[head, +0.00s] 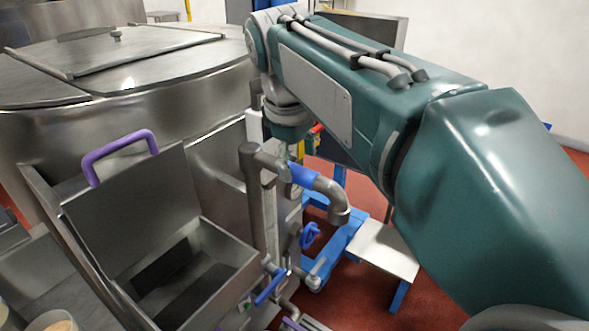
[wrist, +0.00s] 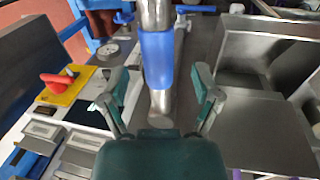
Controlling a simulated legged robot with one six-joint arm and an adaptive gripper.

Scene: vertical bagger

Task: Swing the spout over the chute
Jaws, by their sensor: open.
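The spout (head: 332,195) is a grey pipe elbow with a blue sleeve (head: 303,174), on an arm from an upright grey pipe. In the head view its mouth points down, right of the chute. The chute (head: 215,262) is an open steel box with a raised, purple-handled lid (head: 125,205); it also shows at the right of the wrist view (wrist: 258,55). My gripper (wrist: 160,86) is open, its fingers on either side of the blue sleeve (wrist: 158,60) in the wrist view. Contact cannot be told. In the head view my arm mostly hides the gripper.
A large lidded steel vessel (head: 140,60) stands behind the chute. Blue valve handles (head: 309,235) sit below the spout. A blue frame with a pale plate (head: 383,248) stands to the right. A red knob on a yellow plate (wrist: 62,84) is left of my gripper.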

